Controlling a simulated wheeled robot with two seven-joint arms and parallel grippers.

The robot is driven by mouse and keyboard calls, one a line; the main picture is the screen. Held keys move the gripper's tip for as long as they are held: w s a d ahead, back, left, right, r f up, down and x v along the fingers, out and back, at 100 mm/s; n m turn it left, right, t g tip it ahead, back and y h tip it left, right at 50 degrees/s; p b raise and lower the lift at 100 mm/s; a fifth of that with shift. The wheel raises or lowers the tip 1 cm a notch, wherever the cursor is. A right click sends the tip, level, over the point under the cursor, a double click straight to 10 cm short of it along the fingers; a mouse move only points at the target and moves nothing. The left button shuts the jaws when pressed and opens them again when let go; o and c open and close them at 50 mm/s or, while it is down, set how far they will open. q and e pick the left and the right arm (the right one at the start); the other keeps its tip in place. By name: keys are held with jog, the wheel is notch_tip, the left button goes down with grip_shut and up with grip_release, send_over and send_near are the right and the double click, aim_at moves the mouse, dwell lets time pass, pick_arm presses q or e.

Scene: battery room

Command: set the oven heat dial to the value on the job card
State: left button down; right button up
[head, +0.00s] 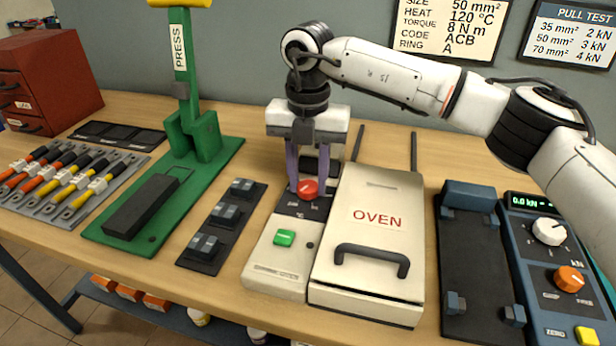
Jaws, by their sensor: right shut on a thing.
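The oven (372,240) is a cream box with a lid, a black handle and red lettering, standing at the middle of the bench. Its red heat dial (308,189) sits on the dark panel at the left part of the oven. My right gripper (307,184) points straight down and is shut on the red dial, one finger on each side. The dial's scale and pointer are too small and partly hidden to read. The job card (445,28) on the wall reads heat 120 °C. My left gripper is not in view.
A green button (284,238) is on the oven front. A green press (160,190) and a black block strip (221,228) stand to the left, with cables on a grey rack (60,190). A blue pull tester (545,260) is at the right. Wood shows bare behind the oven.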

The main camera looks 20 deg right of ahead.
aim_at(308, 186)
jog(key=shift+r+m, duration=0.1)
jog(key=shift+m, duration=0.7)
jog(key=o, duration=1)
jog(key=shift+o, duration=0.2)
jog(key=shift+r, duration=0.1)
notch_tip(308, 186, up, 10)
